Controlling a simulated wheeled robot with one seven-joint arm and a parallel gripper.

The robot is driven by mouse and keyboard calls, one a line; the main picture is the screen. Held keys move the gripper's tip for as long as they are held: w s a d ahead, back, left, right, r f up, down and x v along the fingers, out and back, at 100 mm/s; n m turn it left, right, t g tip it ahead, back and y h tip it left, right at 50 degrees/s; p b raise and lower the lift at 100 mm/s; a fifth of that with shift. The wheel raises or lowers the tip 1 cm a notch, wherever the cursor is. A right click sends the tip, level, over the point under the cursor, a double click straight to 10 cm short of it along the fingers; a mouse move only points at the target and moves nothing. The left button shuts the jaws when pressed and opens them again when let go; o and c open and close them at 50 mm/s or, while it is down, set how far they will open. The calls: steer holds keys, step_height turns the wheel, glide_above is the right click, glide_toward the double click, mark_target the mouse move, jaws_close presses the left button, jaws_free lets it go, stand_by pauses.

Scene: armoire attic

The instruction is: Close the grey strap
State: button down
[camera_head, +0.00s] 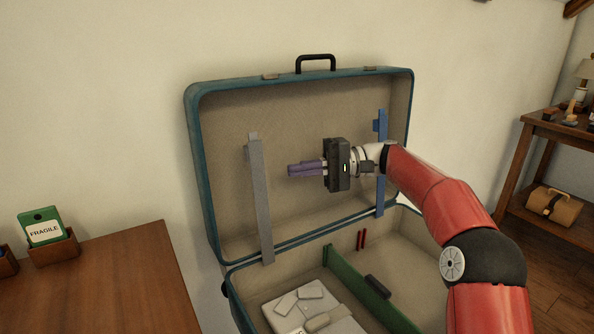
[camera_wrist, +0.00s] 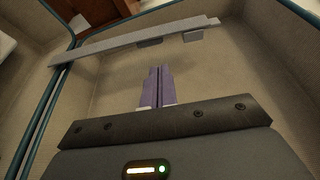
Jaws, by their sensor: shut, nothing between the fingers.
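The grey strap (camera_head: 260,200) is a stiff upright band on the left part of the raised lid of a teal suitcase (camera_head: 197,150). Its lower end is at the lid's hinge edge and a small tab shows at its top. In the wrist view the grey strap (camera_wrist: 130,42) runs across beyond my fingers, with small dark blocks along its edge. My gripper (camera_head: 290,170), with purple fingers, is shut and empty. It points left toward the strap and appears apart from it. In the wrist view the fingertips (camera_wrist: 160,70) sit together below the strap.
A blue strap (camera_head: 381,160) stands on the lid's right side behind my arm. The case bottom has a green divider (camera_head: 365,285) and a pale folded item (camera_head: 315,312). A wooden table (camera_head: 110,285) with a green card (camera_head: 42,227) is at left. A shelf (camera_head: 520,170) stands right.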

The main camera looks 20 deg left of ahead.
mark_target(261, 207)
steer(key=x, duration=0.7)
steer(key=shift+a, duration=0.25)
steer(key=shift+s+f, duration=0.1)
steer(key=shift+s, duration=0.05)
